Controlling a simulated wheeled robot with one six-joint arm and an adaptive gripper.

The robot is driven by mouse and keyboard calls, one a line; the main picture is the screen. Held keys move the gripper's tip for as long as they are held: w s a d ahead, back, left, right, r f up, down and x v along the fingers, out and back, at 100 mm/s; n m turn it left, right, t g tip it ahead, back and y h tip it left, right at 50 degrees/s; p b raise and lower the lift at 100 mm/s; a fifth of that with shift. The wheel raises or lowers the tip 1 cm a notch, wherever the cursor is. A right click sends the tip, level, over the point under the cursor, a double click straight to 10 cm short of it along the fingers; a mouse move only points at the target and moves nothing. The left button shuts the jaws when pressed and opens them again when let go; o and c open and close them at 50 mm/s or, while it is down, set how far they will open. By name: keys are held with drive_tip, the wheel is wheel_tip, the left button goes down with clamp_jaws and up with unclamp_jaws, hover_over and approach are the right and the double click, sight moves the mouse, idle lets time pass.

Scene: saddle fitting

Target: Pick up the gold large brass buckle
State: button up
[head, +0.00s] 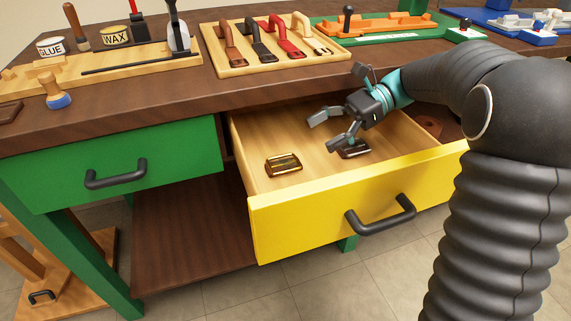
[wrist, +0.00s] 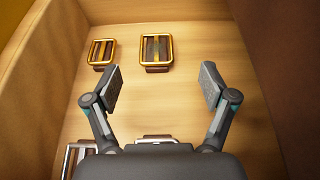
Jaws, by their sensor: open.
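In the wrist view two gold buckles lie flat on the drawer floor beyond my fingertips. The larger gold buckle (wrist: 143,51) is squarish, with a dark centre, and lies ahead between the lines of my fingers. A smaller gold buckle (wrist: 94,52) lies to its left. My gripper (wrist: 161,82) is open, with nothing between its fingers. In the head view my gripper (head: 323,131) hangs over the open drawer, and one gold buckle (head: 283,165) lies left of it, below the fingertips. I cannot tell which of the two that is; the other does not show clearly there.
The drawer has a yellow front (head: 310,219) and wooden walls close around the buckles. Two silver buckles lie nearer my gripper in the wrist view, one at lower left (wrist: 70,160) and one partly hidden by my gripper (wrist: 155,137). A tool-covered bench top (head: 150,97) overhangs behind.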

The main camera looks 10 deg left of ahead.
sight(277, 164)
drive_tip(key=x, duration=0.6)
drive_tip(key=shift+d+f+x, duration=0.1)
drive_tip(key=shift+f+x, duration=0.05)
drive_tip(key=shift+x, duration=0.7)
drive_tip(key=shift+d+f+x, duration=0.1)
drive_tip(key=shift+x, duration=0.8)
drive_tip(key=shift+d+f+x, duration=0.1)
drive_tip(key=shift+f+x, duration=0.05)
drive_tip(key=shift+x, duration=0.7)
drive_tip(key=shift+s, duration=0.15)
drive_tip(key=c, duration=1.3)
